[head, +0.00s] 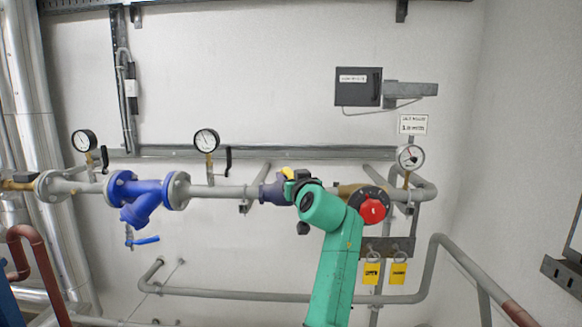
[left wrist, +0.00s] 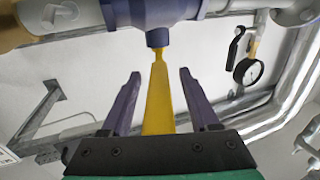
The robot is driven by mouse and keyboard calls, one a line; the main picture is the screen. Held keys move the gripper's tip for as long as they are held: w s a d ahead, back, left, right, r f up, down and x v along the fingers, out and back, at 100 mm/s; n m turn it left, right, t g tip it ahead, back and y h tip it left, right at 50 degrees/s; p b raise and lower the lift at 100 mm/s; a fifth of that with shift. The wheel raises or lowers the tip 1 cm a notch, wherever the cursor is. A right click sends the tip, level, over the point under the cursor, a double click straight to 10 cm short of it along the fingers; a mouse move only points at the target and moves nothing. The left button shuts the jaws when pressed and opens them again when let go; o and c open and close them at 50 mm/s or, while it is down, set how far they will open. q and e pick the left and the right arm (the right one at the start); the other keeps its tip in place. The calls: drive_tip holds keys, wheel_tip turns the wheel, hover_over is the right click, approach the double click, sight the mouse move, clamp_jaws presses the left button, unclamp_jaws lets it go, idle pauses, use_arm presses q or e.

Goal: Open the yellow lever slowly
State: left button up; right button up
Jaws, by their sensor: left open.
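The yellow lever (left wrist: 160,100) hangs from a purple-blue valve body (left wrist: 158,22) in the left wrist view. It runs between the two fingers of my left gripper (left wrist: 160,76), with a visible gap on both sides. The fingers are open, and I see no contact with the lever. In the head view a small piece of the yellow lever (head: 287,172) shows above the pipe; my left gripper (head: 290,185) and its green arm cover the rest. My right gripper is not in view.
A blue strainer (head: 148,193) sits on the pipe to the left. A red knob (head: 373,211) is close right of my wrist. Gauges (head: 206,140) stand above the pipe. The grey wall is behind.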

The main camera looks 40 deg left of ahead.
use_arm(q)
drive_tip(key=shift+d, duration=0.1)
clamp_jaws()
idle(1.4)
